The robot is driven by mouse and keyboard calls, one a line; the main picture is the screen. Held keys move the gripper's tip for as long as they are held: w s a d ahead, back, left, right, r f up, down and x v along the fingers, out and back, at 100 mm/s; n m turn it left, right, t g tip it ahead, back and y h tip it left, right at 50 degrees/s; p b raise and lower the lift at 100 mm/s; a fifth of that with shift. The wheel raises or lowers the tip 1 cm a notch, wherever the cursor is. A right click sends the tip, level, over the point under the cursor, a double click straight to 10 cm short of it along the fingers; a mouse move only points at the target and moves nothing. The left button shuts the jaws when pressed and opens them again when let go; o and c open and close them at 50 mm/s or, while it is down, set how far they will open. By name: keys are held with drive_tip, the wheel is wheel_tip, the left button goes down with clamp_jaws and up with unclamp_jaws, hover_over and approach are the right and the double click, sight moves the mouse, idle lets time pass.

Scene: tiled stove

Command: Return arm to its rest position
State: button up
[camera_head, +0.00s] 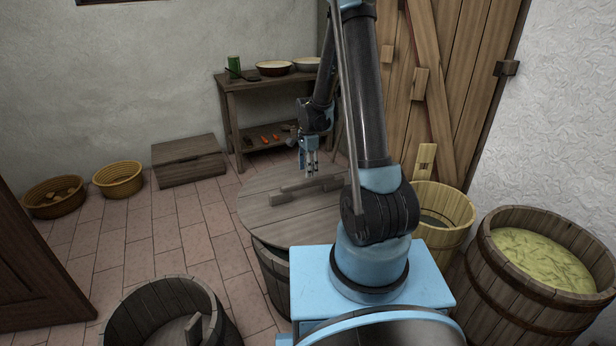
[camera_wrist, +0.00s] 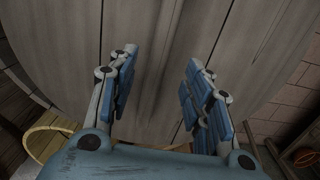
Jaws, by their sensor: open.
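My arm rises from its blue base and bends over toward the round wooden lid in the head view. My gripper (camera_head: 309,172) points down above the lid (camera_head: 262,212), near the lid's wooden handle bar (camera_head: 305,188). In the wrist view my gripper (camera_wrist: 163,95) has its two blue-padded fingers spread apart, with nothing between them. The grey planks of the lid (camera_wrist: 155,45) fill the view behind the fingers. The lid lies on top of a barrel (camera_head: 272,275), which is partly hidden by my base.
A barrel of yellowish-green contents (camera_head: 540,258) and a light wooden tub (camera_head: 440,212) stand at right. An open dark tub (camera_head: 168,315) is at front left. A shelf table (camera_head: 270,85) with bowls stands behind. A wooden chest (camera_head: 188,162) and baskets (camera_head: 118,180) line the wall. Tiled floor at left is clear.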

drive_tip(key=s+d+r+n+t, duration=0.1)
drive_tip(key=s+d+r+n, duration=0.25)
drive_tip(key=s+r, duration=0.4)
drive_tip(key=s+d+r+n, duration=0.3)
drive_tip(key=s+d+r, duration=0.1)
drive_tip(key=s+r, duration=0.4)
drive_tip(key=s+d+f+n, duration=0.1)
drive_tip(key=s+n, duration=0.3)
drive_tip(key=s, duration=0.4)
drive_tip(key=s+d+n+t, duration=0.1)
drive_tip(key=s+d+n, duration=0.2)
drive_tip(key=s, duration=0.6)
drive_tip(key=shift+d+f+n, duration=0.2)
drive_tip(key=shift+f+n, duration=0.15)
drive_tip(key=shift+f, duration=0.05)
